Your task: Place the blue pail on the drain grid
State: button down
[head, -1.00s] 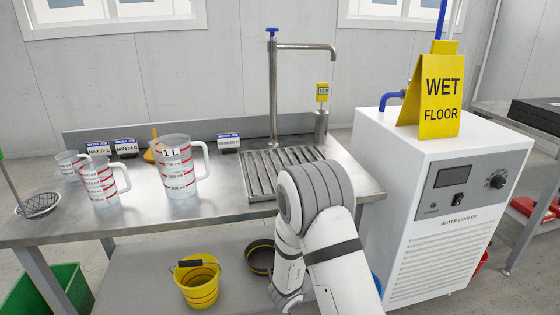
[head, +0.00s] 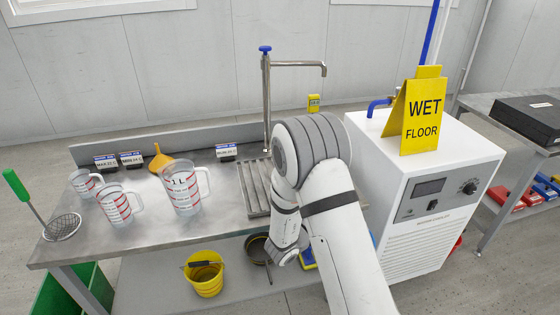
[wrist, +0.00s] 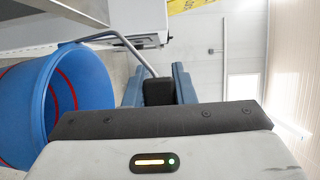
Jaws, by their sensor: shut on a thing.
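The blue pail (wrist: 85,95) with red bands fills the left of the wrist view. Its wire handle runs to a black grip (wrist: 158,92), which sits between the fingers of my gripper (wrist: 158,82). My gripper is shut on this handle and the pail hangs from it. In the head view, my arm hides the gripper and most or all of the pail. The drain grid (head: 256,198) is set in the steel bench top (head: 228,228); my arm covers its right part.
A tap (head: 267,110) rises behind the grid. A white water cooler (head: 425,190) with a wet-floor sign (head: 423,118) stands right. A yellow pail (head: 205,274) sits on the lower shelf.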

notch_tip(320, 180, up, 13)
jog(key=p, duration=1.1)
jog(key=w+a+r+n+t+y, duration=0.7)
jog(key=w+a+r+n+y, duration=0.25)
jog(key=w+r+y, duration=0.2)
jog(key=s+a+r+n+g+y, duration=0.4)
jog(key=a+r+n+y, duration=0.5)
jog(key=y, duration=0.5)
notch_tip(320, 180, up, 3)
jog(key=shift+s+a+f+g+y+b, duration=0.15)
jog(key=shift+s+a+g+y+b, duration=0.25)
jog(key=shift+a, duration=0.3)
jog(key=shift+s, duration=0.1)
